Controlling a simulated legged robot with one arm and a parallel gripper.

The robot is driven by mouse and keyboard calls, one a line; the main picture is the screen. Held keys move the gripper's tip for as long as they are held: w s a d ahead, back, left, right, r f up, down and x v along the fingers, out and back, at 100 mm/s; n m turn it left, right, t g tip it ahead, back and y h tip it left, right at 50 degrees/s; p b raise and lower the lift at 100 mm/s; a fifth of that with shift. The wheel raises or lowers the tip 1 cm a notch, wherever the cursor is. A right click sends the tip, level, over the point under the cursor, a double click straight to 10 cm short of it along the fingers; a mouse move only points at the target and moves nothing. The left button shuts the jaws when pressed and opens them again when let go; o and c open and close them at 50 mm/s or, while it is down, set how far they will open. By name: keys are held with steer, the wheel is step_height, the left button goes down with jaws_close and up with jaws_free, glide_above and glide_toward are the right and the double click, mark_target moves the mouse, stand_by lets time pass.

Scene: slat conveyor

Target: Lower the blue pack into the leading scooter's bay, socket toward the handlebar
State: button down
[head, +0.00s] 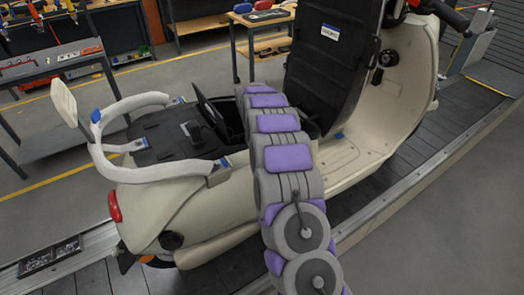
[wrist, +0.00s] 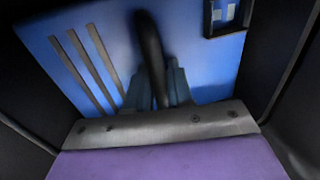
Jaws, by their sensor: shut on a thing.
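The cream scooter (head: 185,200) stands on the conveyor, its black seat (head: 325,60) tipped up. My arm reaches down into its open bay and hides most of the opening; my gripper is hidden in the head view. In the wrist view, my gripper (wrist: 155,88) is shut on the black handle (wrist: 149,40) of the blue pack (wrist: 200,55). The pack's top face shows between dark walls on both sides. A dark-framed socket (wrist: 209,19) with pale squares sits at its upper right. I cannot tell how deep the pack sits. The handlebar grip (head: 448,14) is at upper right.
A padded rear rail (head: 140,172) and a small black flap (head: 210,112) stand left of my arm. The front shield (head: 405,85) rises to the right. The slat conveyor (head: 375,190) has a metal edge rail. Workbenches (head: 50,65) stand behind.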

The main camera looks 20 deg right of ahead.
steer(key=shift+f+b, duration=0.5)
steer(key=shift+f, duration=0.65)
steer(key=c, duration=0.9)
jaws_free()
steer(key=a+r+p, duration=0.1)
steer(key=r, duration=0.4)
steer(key=a+r+p, duration=0.1)
steer(key=r, duration=0.5)
steer(key=a+r+p, duration=0.1)
steer(key=r, duration=0.5)
steer(key=shift+s, duration=0.2)
steer(key=shift+p, duration=0.3)
